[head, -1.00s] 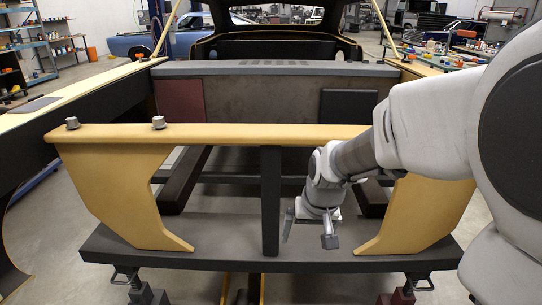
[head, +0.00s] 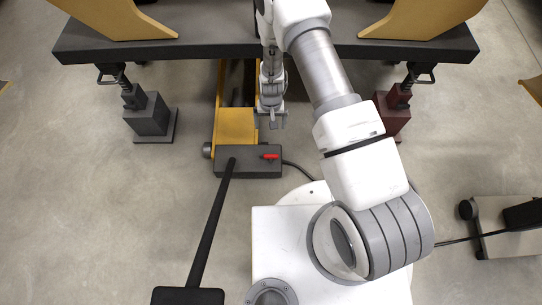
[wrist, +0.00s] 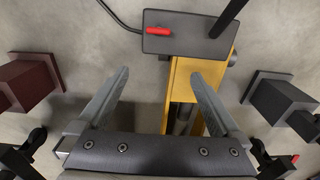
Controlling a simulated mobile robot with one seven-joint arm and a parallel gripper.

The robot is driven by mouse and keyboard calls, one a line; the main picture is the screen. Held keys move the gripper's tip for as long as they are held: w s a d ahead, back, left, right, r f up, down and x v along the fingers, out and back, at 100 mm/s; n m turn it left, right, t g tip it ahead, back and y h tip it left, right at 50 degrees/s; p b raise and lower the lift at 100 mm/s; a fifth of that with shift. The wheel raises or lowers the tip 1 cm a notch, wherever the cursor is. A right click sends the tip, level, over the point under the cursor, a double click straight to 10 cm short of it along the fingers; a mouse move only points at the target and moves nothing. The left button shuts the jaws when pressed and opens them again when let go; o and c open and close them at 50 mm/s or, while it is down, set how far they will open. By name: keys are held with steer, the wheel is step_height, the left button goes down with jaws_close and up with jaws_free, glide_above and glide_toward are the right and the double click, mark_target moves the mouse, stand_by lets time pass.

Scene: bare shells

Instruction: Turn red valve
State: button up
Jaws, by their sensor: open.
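The red valve (head: 271,156) is a small red lever on top of a dark grey box (head: 240,168) at the near end of a yellow jack on the floor. The red valve also shows in the wrist view (wrist: 158,31), near the top and left of centre, beyond my fingertips. My gripper (head: 271,120) is open and empty, just past the box on its far side in the head view. In the wrist view its two fingers (wrist: 158,75) are spread wide, apart from the valve, with the yellow jack body partly behind the right finger.
A long black handle (head: 210,225) rises from the box toward the left front. A black hose (head: 300,168) leaves its right side. A grey stand (head: 150,115) and a dark red stand (head: 392,118) support the dark platform (head: 220,45). Open concrete floor lies left.

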glide_toward(271, 155)
step_height(271, 155, down, 9)
steer(key=b, duration=0.7)
steer(key=shift+a, duration=0.1)
steer(key=shift+w, duration=0.1)
steer(key=c, duration=1.2)
